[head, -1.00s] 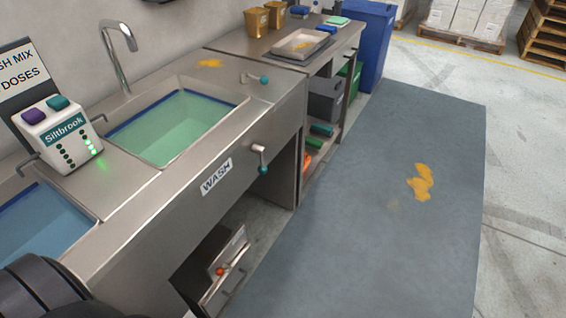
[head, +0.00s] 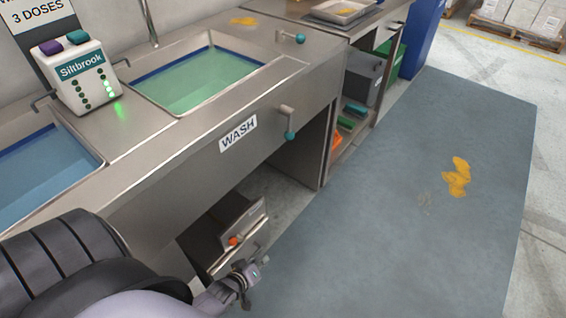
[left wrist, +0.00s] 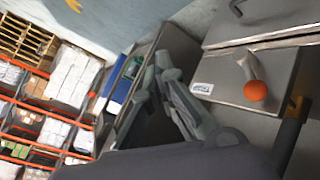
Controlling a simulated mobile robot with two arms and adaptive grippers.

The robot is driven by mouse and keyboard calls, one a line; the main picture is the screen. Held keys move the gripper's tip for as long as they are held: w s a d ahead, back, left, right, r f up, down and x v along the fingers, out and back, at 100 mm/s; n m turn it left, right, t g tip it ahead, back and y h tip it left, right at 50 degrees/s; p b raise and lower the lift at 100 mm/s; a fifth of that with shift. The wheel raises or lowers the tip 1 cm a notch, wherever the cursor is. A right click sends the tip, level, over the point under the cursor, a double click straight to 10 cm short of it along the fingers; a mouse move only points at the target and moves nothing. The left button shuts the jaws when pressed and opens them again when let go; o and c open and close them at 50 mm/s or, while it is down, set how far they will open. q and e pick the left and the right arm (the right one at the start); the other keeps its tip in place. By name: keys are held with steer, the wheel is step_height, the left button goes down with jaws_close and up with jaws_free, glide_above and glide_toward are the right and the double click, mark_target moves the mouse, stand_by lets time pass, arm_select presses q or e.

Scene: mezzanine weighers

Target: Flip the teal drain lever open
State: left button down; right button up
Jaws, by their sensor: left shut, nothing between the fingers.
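A lever with a teal knob (head: 290,135) is on the front panel of the sink counter, right of the WASH label (head: 238,133). Its metal arm points down. A second lever with a teal knob (head: 300,39) is on the counter top, right of the green-water basin (head: 200,85). My left gripper (head: 262,264) is low in front of the counter, below the front lever and apart from it. Its fingers also show in the left wrist view (left wrist: 168,72), shut and empty. No teal knob is clear in the wrist view. My right gripper is out of view.
An open low unit (head: 243,218) with an orange-red knob (head: 235,240) is beside my left gripper; the knob also shows in the left wrist view (left wrist: 256,90). A Siltbrook dispenser (head: 80,75) stands on the counter. The grey floor mat (head: 390,200) is clear except for yellow patches.

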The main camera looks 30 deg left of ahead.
mark_target(290, 126)
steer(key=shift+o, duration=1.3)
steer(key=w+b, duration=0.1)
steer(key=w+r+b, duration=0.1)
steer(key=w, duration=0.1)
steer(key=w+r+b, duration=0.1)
steer(key=b, duration=0.1)
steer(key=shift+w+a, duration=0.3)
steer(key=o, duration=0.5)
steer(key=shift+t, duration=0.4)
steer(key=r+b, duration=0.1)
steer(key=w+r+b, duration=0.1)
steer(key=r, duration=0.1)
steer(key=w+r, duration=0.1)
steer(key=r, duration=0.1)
steer(key=shift+b, duration=0.4)
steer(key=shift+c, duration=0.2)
arm_select(q)
steer(key=w+a+r+n+t, duration=0.2)
steer(key=w+r+n+t, duration=0.1)
steer(key=r, duration=0.5)
steer(key=w+a+r+n+t+y, duration=0.1)
steer(key=w+a+r+n+t, duration=0.1)
steer(key=r, duration=0.6)
steer(key=w+a+r+n+t, duration=0.2)
steer(key=w+r+n+t, duration=0.2)
steer(key=r, duration=0.5)
steer(key=shift+w+n+y, duration=0.4)
steer(key=shift+w+n, duration=0.05)
steer(key=shift+n, duration=0.25)
